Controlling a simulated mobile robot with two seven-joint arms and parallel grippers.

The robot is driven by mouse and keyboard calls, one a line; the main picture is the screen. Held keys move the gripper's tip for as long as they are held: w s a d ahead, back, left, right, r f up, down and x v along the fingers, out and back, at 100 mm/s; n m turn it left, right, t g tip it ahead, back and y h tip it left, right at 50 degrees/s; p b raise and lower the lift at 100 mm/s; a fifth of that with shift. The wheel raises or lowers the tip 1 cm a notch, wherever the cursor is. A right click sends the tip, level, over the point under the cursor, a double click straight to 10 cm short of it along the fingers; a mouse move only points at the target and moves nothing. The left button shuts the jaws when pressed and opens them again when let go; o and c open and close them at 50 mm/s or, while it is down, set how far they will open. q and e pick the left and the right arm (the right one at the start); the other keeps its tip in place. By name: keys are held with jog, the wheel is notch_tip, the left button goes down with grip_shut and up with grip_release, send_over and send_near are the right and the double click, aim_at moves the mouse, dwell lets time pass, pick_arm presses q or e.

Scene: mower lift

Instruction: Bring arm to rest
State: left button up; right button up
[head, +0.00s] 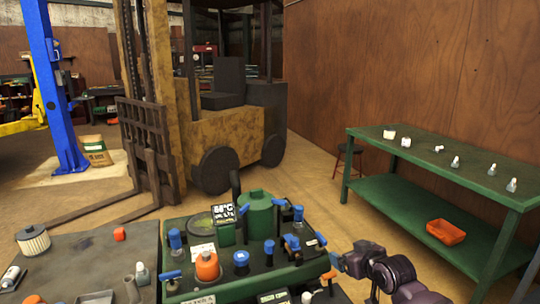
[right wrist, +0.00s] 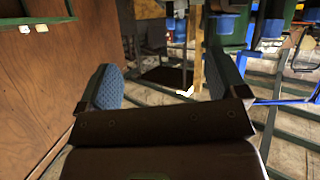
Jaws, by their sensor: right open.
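My right arm comes in from the bottom right of the head view, with its gripper (head: 336,262) at the right edge of the green test bench (head: 236,290). In the right wrist view the gripper (right wrist: 165,85) shows two blue-padded fingers spread wide apart. Nothing is held between them; floor and dark shapes show beyond. Whether a finger touches the bench edge I cannot tell. My left arm and gripper are not in the head view.
The green bench carries blue-capped fittings, an orange knob (head: 207,266) and a green cylinder (head: 257,213). A grey table (head: 75,262) stands at left. A green shelf table (head: 440,165) stands at right, an orange tray (head: 446,232) on its lower shelf. A forklift (head: 222,122) stands behind.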

jog(key=s+d+f+m+h, duration=0.1)
jog(key=s+f, duration=0.5)
jog(key=s, duration=0.7)
jog(key=s+d+f+m+h, duration=0.1)
jog(key=s+d+f, duration=0.2)
jog(key=s+f, duration=0.4)
jog(key=s+d+f+m+g+h, duration=0.1)
jog(key=s+f, duration=0.5)
jog(key=s, duration=1.2)
jog(key=shift+s+d+f+m+h, duration=0.3)
jog(key=shift+d+m+h, duration=0.1)
jog(key=shift+h, duration=0.2)
